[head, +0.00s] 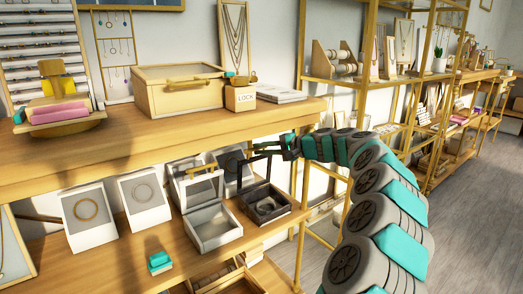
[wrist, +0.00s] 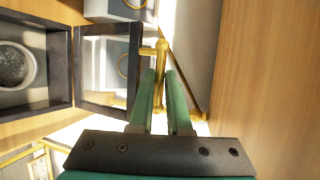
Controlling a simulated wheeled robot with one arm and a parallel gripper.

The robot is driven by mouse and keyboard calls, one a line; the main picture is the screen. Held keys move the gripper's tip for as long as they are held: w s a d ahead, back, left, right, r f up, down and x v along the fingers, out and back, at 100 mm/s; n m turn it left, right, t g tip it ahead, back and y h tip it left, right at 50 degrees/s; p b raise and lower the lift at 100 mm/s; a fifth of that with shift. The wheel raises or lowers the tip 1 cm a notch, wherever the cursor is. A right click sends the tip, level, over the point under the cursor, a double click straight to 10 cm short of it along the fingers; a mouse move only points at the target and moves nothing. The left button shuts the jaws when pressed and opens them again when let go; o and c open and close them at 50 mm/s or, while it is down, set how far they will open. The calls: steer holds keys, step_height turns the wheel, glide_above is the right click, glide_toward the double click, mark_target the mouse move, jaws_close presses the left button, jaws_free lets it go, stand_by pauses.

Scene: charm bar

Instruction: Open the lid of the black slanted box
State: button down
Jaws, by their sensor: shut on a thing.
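The black slanted box (head: 285,207) sits on the lower shelf in the head view, with a round grey item inside it. Its dark-framed glass lid (head: 229,172) stands raised, well away from the box opening. In the wrist view the box (wrist: 63,97) is at the left and the lid (wrist: 108,112) stands beside it, joined along one edge. A brass handle (wrist: 161,65) is on the lid's free edge. My gripper (wrist: 160,74) is shut on this handle. In the head view my gripper (head: 270,149) reaches in from the right, under the upper shelf.
A white box (head: 213,228) with an open lid stands just left of the black box. Framed ring displays (head: 90,217) are further left. The upper shelf (head: 160,123) lies close above my gripper, bearing a wooden case (head: 180,98) and a lock box (head: 240,98).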

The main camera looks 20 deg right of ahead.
steer(key=c, duration=1.1)
jaws_free()
steer(key=shift+d+r, duration=0.1)
steer(key=shift+r, duration=0.5)
steer(key=shift+o, duration=0.7)
steer(key=shift+f, duration=0.15)
steer(key=shift+f, duration=0.1)
steer(key=shift+s, duration=0.1)
steer(key=b+v, duration=0.1)
steer(key=v, duration=0.6)
steer(key=shift+s+d, duration=0.25)
steer(key=shift+d, duration=0.05)
